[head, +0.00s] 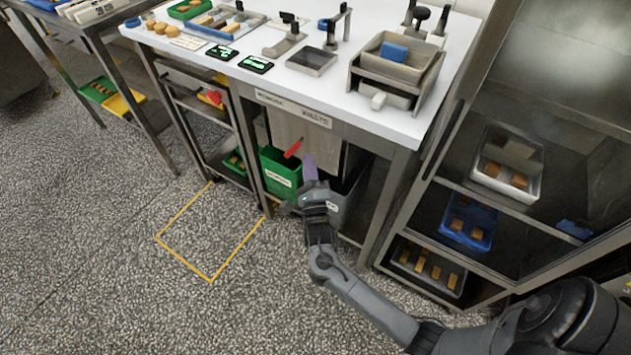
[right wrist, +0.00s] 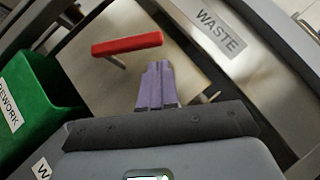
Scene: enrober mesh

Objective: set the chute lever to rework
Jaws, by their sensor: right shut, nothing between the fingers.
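The red chute lever (head: 293,148) is on the pale chute panel (head: 310,130) under the worktable. In the head view it slants, with its lower end to the left, above the green bin labelled REWORK (head: 281,179). My right gripper (head: 309,166) is shut and empty, its purple fingers just right of and below the lever. In the right wrist view the lever (right wrist: 127,44) lies beyond the fingers (right wrist: 157,85), to their upper left, with a visible gap. The REWORK bin (right wrist: 40,105) is at left, and a WASTE label (right wrist: 220,32) is at upper right. My left gripper is not in view.
A grey bin (head: 349,203) stands right of the green bin, partly behind my right gripper. The worktable (head: 385,120) overhangs the chute. A rack with trays (head: 430,265) stands at right. The floor inside the yellow outline (head: 211,280) is clear.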

